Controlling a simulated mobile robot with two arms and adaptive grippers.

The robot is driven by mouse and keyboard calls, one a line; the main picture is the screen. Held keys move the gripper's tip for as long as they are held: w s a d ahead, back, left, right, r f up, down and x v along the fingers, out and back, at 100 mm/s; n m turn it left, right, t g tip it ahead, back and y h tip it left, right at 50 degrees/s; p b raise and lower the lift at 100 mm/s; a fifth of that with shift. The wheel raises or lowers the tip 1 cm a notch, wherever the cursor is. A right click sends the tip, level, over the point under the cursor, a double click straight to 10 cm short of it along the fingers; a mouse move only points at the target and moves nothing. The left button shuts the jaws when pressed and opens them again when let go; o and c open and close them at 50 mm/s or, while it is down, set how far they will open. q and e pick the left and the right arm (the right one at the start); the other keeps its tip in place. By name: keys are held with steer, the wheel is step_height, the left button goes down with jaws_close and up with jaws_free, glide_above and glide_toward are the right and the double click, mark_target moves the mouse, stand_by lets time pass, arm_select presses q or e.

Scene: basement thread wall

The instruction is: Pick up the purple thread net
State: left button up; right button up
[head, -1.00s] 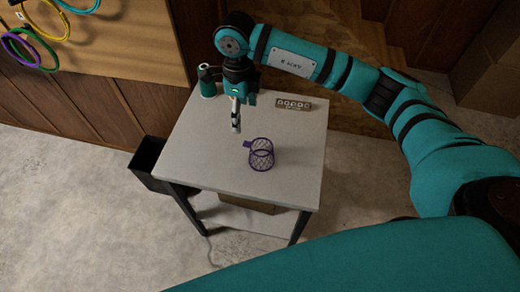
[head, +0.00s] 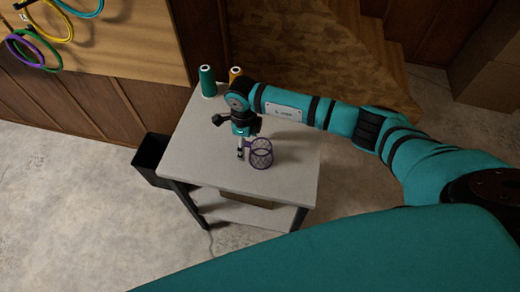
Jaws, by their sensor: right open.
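The purple thread net (head: 261,154) is a small mesh cylinder on the light grey table (head: 210,160), with a tab on its left side. My right gripper (head: 241,154) points down just left of the net, with its fingers at the tab. It is open. Whether the fingers touch the tab is too small to tell. My left gripper is not in view.
A teal thread cone (head: 207,82) and an orange thread cone (head: 235,76) stand at the table's back. A dark bin (head: 151,158) is on the floor left of the table. Coloured hoops hang on the board (head: 120,40). The table's front is clear.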

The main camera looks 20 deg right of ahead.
jaws_close()
stand_by(0.5)
